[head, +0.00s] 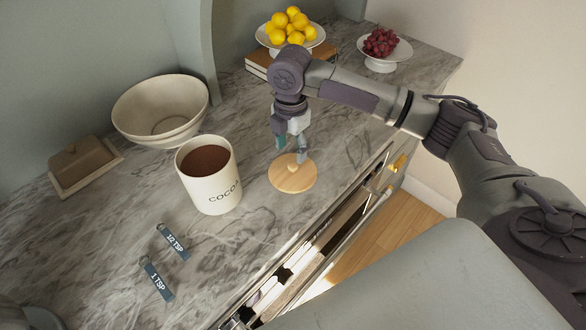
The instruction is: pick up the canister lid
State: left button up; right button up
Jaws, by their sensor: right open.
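The canister lid (293,178) is a round, light wooden disc with a small knob. It lies flat on the marble counter, just right of the open white cocoa canister (209,187), which holds brown powder. My right gripper (291,150) points down over the lid, with its fingers apart around or just above the knob. Whether the fingers touch the knob cannot be told. My left gripper is not in view.
Two measuring spoons (173,242) lie at the front of the marble counter (95,240). A cream bowl (160,108) and a butter dish (85,166) stand at left. Lemons (290,24) and grapes (381,43) are at the back. An open drawer (310,255) juts from the counter's front.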

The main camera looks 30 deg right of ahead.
aim_at(293, 165)
notch_tip(293, 165, down, 2)
jog(key=shift+f+p, duration=0.1)
jog(key=shift+p, duration=0.35)
jog(key=shift+s+d+f+p, duration=0.1)
jog(key=shift+s+f+p, duration=0.15)
jog(key=shift+f, duration=0.35)
jog(key=shift+s+f+p, duration=0.1)
jog(key=shift+f+p, duration=0.1)
jog(key=shift+f, duration=0.35)
jog(key=shift+w+f, duration=0.1)
jog(key=shift+f, duration=0.65)
jog(key=c, duration=0.7)
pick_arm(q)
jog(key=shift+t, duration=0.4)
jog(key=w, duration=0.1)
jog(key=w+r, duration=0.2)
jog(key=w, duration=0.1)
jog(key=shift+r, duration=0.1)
pick_arm(e)
grip_shut()
